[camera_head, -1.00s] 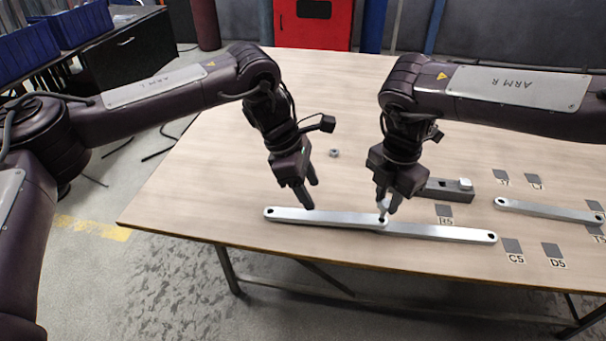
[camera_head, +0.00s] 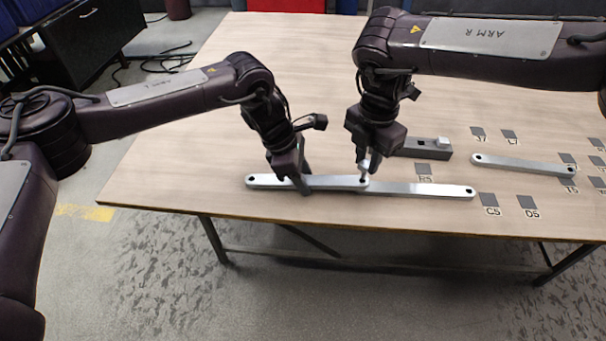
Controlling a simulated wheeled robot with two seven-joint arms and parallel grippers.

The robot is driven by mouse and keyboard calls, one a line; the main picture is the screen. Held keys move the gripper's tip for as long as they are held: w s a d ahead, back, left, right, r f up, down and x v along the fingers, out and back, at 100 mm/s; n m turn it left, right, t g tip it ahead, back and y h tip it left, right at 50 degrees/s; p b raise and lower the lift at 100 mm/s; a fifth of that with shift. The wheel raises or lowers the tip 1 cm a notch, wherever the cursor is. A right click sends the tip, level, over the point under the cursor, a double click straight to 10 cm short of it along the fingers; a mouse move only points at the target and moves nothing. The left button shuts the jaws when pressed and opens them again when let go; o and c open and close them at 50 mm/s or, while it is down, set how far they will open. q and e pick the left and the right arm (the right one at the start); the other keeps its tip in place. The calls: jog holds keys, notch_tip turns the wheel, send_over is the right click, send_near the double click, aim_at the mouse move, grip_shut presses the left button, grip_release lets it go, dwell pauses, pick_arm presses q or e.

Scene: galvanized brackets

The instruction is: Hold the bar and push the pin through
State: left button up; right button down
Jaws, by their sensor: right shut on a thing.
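Two flat silver bars lie end over end along the front of the table. The left bar (camera_head: 335,183) and the right bar (camera_head: 420,189) overlap below my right gripper. My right gripper (camera_head: 364,170) is shut on a small pale pin (camera_head: 365,168), upright at the hole in the overlap. Its fingers hide part of the pin, and I cannot tell how deep it sits. My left gripper (camera_head: 302,184) is down at the left bar, left of the overlap. Its fingers look apart, one on each side of the bar.
A dark grey block (camera_head: 425,149) with a pale cap stands behind the right bar. Another silver bar (camera_head: 525,163) lies at the right among dark labelled squares (camera_head: 489,200). The table (camera_head: 210,165) is clear to the left. Its front edge is close to the bars.

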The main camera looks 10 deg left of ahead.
pick_arm(q)
grip_shut()
dwell(0.7)
pick_arm(e)
jog(key=shift+f, duration=1.3)
dwell(1.0)
jog(key=shift+f, duration=0.3)
dwell(0.4)
jog(key=c, duration=1.1)
grip_release()
jog(key=shift+c, duration=0.2)
